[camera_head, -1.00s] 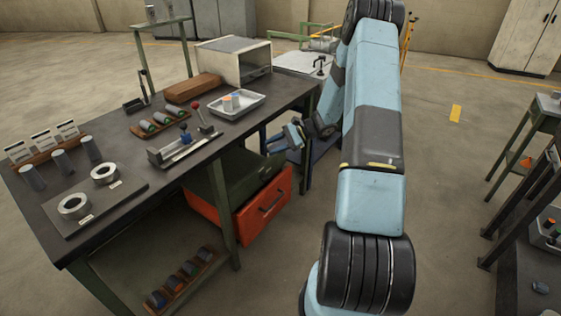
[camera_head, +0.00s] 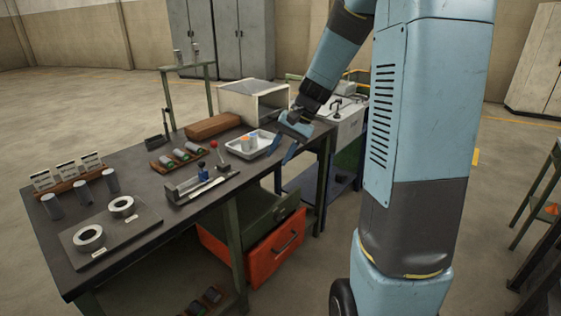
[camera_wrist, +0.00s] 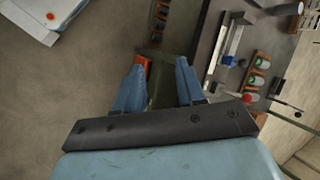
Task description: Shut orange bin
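The orange bin (camera_head: 264,262) is a drawer-like box with a handle on its front, low under the workbench. It sits below a green drawer (camera_head: 262,219), and its front juts out past the green one, so it stands partly open. My gripper (camera_head: 283,149) is above it and close to the bench's right edge, apart from the bin. In the wrist view the two blue fingers of my gripper (camera_wrist: 160,68) are spread with nothing between them. A small orange patch of the bin (camera_wrist: 143,64) shows beside the left finger; the rest is hidden there.
The dark workbench (camera_head: 140,180) carries a white tray (camera_head: 268,147), a lever fixture, a ring plate and several cylinders. An open-fronted box (camera_head: 238,100) stands at its back. Another bench (camera_head: 540,185) is at the right. Floor in front of the bin looks clear.

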